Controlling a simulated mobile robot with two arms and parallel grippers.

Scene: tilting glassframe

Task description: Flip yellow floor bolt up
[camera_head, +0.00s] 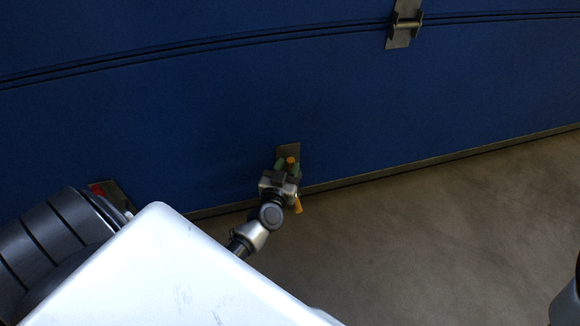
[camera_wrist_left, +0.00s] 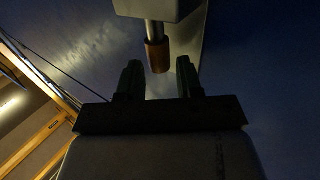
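The floor bolt is fixed low on the blue door, with its metal plate (camera_head: 288,150) just above the floor. In the left wrist view, a metal rod with an orange-brown end (camera_wrist_left: 157,55) points toward the gap between the fingers of my left gripper (camera_wrist_left: 158,72). The fingers are apart, one on each side of that end, with visible space between. My gripper hides much of the bolt. My right gripper is out of view.
The blue door (camera_head: 180,120) fills the back, with a metal hinge (camera_head: 404,24) at upper right. Bare concrete floor (camera_head: 420,240) is free at right.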

